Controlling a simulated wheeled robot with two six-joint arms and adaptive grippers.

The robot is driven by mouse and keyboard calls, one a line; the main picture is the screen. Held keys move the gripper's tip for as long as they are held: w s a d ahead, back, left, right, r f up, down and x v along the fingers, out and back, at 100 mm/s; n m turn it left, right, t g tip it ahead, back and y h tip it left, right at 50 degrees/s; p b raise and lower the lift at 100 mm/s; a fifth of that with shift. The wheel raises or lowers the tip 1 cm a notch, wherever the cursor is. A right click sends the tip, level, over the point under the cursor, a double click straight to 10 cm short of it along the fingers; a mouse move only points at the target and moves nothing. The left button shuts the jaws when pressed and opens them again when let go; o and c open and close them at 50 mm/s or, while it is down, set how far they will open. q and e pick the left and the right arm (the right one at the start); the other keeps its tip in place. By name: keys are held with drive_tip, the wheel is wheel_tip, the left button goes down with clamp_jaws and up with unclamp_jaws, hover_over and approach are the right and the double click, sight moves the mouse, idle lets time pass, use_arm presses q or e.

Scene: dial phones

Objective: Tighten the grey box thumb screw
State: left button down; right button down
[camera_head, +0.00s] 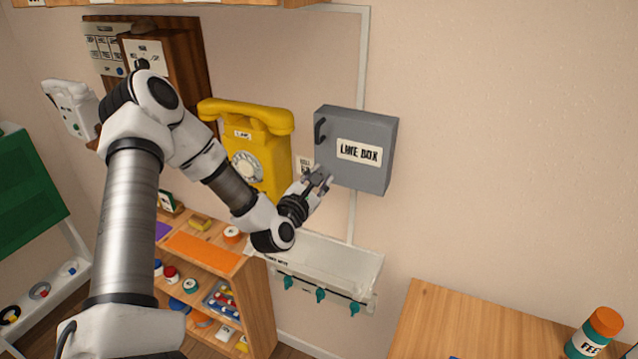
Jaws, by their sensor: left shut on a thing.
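The grey box (376,133), labelled "LINE BOX", is fixed to the wall right of the middle. Its door is closed, with a dark handle at its upper left. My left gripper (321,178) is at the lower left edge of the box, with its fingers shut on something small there. The fingers hide most of it; it sits where the thumb screw (326,174) appears to be. My right gripper is not in view.
A yellow dial phone (262,150) hangs just left of the box, close to my left wrist. A white shelf with teal hooks (330,262) is below. An orange-topped bottle (597,333) stands on the wooden table (450,320) at lower right. The wall to the right is bare.

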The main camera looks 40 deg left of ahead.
use_arm(q)
drive_tip(key=shift+d+m+p, duration=0.1)
drive_tip(key=shift+m+p, duration=3.45)
drive_tip(key=shift+m, duration=12.35)
drive_tip(key=c, duration=0.9)
unclamp_jaws()
drive_tip(key=shift+o, duration=0.2)
